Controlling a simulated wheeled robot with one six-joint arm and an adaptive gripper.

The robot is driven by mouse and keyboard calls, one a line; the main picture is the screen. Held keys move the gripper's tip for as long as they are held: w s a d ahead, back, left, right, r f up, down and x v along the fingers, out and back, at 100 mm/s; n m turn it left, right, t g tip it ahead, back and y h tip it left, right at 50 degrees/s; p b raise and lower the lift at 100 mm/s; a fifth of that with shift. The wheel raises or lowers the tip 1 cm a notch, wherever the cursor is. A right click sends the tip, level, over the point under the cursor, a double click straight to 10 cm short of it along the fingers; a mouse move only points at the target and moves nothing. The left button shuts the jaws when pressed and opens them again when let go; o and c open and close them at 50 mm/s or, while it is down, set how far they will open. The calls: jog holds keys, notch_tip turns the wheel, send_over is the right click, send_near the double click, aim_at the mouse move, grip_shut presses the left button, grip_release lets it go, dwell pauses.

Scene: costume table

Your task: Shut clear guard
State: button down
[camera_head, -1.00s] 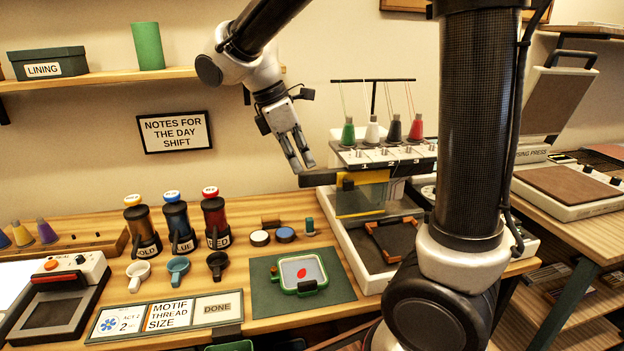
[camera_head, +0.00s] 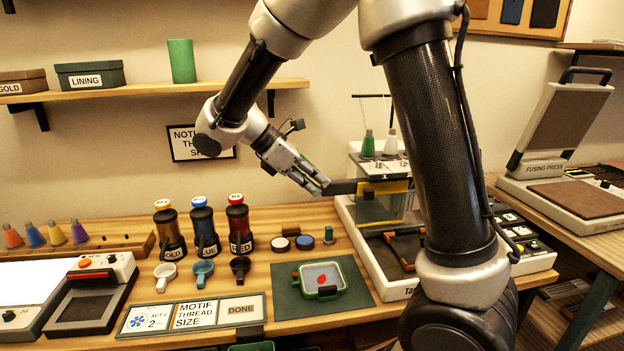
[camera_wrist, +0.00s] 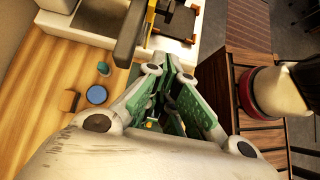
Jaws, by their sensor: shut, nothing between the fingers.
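The clear guard (camera_head: 375,208) is a see-through panel with a yellow upper strip on the front of the embroidery machine (camera_head: 345,212). A dark bar (camera_head: 342,187) sticks out left from its top. My gripper (camera_head: 322,184) is shut and empty, its tips close to the left end of that bar; I cannot tell if they touch. In the wrist view my gripper's green-padded fingers (camera_wrist: 165,88) are beside the dark bar (camera_wrist: 131,32), and a yellow strip (camera_wrist: 206,8) shows beyond. My arm hides the machine's right part.
The hoop (camera_head: 322,292) lies on a green mat (camera_head: 361,283) in front. Thread bottles (camera_head: 205,232) and small cups (camera_head: 202,272) stand to the left. A fusing press (camera_head: 560,130) stands open at right. A shelf (camera_head: 150,92) runs along the wall behind.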

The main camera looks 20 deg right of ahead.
jog(key=s+d+f, duration=0.1)
jog(key=d+f, duration=0.3)
jog(key=d, duration=0.4)
jog(key=shift+s, duration=0.35)
